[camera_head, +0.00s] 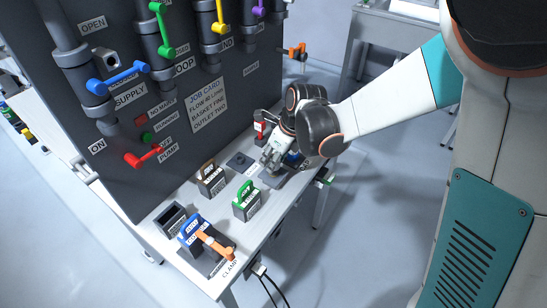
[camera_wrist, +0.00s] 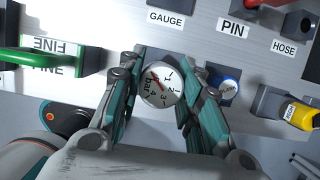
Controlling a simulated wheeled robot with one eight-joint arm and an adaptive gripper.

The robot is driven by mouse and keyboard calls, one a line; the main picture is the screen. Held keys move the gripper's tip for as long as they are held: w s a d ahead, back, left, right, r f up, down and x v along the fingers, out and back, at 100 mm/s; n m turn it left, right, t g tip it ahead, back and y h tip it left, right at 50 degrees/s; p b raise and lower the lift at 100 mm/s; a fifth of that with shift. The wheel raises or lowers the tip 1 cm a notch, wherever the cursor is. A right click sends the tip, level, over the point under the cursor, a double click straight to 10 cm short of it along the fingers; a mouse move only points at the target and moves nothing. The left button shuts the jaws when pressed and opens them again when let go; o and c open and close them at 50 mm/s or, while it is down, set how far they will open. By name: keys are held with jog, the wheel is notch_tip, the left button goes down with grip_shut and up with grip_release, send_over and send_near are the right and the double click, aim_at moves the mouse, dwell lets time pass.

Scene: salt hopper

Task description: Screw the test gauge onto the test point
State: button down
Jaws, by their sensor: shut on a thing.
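The test gauge (camera_wrist: 161,86) is a round white dial marked in bar, seen face-on in the wrist view. My gripper (camera_wrist: 162,92) has its teal-sided fingers shut on the gauge from both sides. In the head view my gripper (camera_head: 274,156) is low over the far right part of the bench, near a grey block (camera_head: 271,179); the gauge is hard to make out there. I cannot tell whether the gauge is resting on something or held clear. The gauge's underside is hidden, and I cannot clearly identify the test point.
A green-handled FINE block (camera_wrist: 45,58) is left of my gripper; a blue round piece (camera_wrist: 229,88) and yellow-handled block (camera_wrist: 298,111) are right. The bench (camera_head: 246,230) also holds an orange-handled clamp (camera_head: 213,244). A dark panel (camera_head: 200,135) with coloured valve levers stands behind.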

jog(key=shift+f+b, duration=1.2)
jog(key=shift+f, duration=0.3)
dwell(0.5)
jog(key=shift+m+t+h, duration=0.5)
jog(key=shift+m, duration=1.5)
jog(key=c, duration=1.1)
grip_release()
jog(key=shift+o, duration=0.2)
jog(key=v, duration=1.2)
jog(key=shift+s, duration=0.1)
jog(key=shift+c, duration=0.2)
